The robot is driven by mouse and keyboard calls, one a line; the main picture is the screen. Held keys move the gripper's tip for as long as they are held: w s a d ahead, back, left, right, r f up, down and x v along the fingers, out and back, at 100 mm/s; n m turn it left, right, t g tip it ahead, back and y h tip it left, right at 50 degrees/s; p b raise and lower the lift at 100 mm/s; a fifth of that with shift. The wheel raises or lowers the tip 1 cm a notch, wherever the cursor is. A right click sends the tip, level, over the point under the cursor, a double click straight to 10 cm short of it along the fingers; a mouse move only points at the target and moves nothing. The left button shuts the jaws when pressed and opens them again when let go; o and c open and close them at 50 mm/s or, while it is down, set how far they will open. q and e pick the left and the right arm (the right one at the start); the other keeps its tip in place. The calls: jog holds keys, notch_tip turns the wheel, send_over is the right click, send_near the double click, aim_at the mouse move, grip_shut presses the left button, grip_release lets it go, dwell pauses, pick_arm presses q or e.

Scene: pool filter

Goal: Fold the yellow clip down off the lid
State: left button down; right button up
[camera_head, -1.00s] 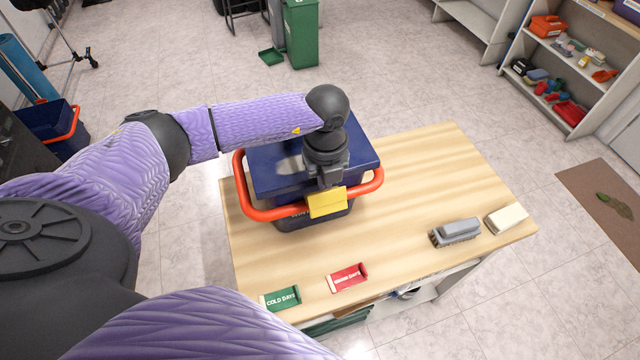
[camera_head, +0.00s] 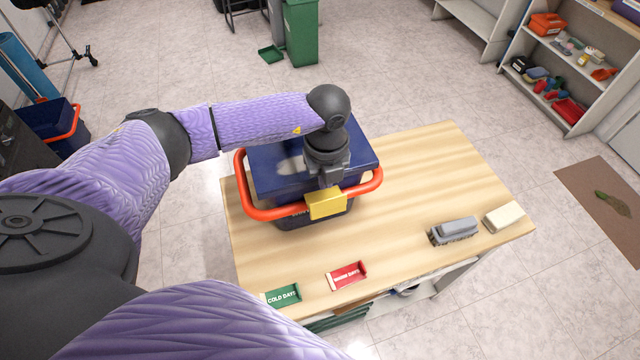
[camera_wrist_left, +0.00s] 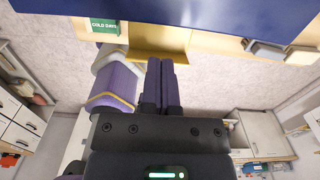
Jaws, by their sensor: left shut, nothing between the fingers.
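The yellow clip (camera_head: 325,205) is on the near side of the dark blue box, in front of the orange-red handle. The blue lid (camera_head: 268,172) covers the box top. My left gripper (camera_head: 328,184) reaches down from above at the near lid edge, just behind the clip; its fingertips are largely hidden in the head view. In the left wrist view, its fingers (camera_wrist_left: 160,68) are shut and empty, close to the yellow clip (camera_wrist_left: 158,42). Whether they touch it is unclear. The blue lid (camera_wrist_left: 160,12) fills the top there. My right gripper is not in view.
The orange-red handle (camera_head: 250,211) loops around the box front. The table's right part is mostly clear.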

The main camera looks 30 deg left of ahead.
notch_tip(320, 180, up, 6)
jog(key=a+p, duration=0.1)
jog(key=p, duration=0.5)
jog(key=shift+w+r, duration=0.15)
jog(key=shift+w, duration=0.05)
